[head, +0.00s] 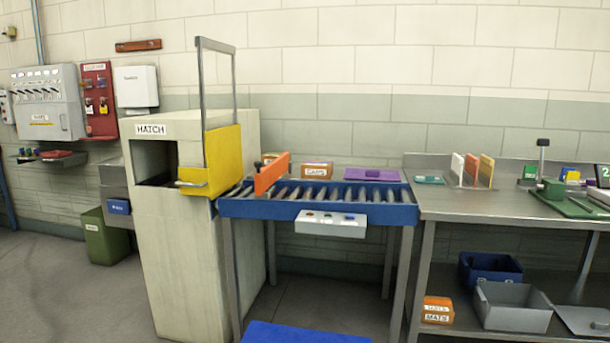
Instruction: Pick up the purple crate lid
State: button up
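The purple crate lid (360,174) appears as a flat purple panel at the back right of the blue-framed roller conveyor (300,211). It lies flat close to the wall, with a small dark purple patch on top whose nature I cannot make out. My gripper is not in view, so its position relative to the lid and its state do not show.
An orange upright plate (271,174) stands at the conveyor's left end, beside the hatch cabinet (190,250) with its yellow panel. A cardboard box (317,170) sits left of the lid. A steel bench (470,207) adjoins the right. A blue mat (300,333) lies in front.

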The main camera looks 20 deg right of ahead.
aim_at(351, 173)
jog(key=i+l+u, duration=0.1)
jog(key=l+u, duration=0.7)
jog(key=l, duration=0.25)
jog(key=l+u, duration=0.15)
jog(key=l, duration=0.45)
jog(key=k+l+u, duration=0.2)
jog(key=l, duration=1)
jog(key=k+l, duration=0.1)
jog(key=l, duration=0.55)
jog(key=l+u, duration=0.1)
jog(key=l, duration=0.5)
jog(key=k+l, duration=0.15)
jog(key=l, duration=0.45)
jog(key=i+l, duration=0.75)
jog(key=l, duration=0.3)
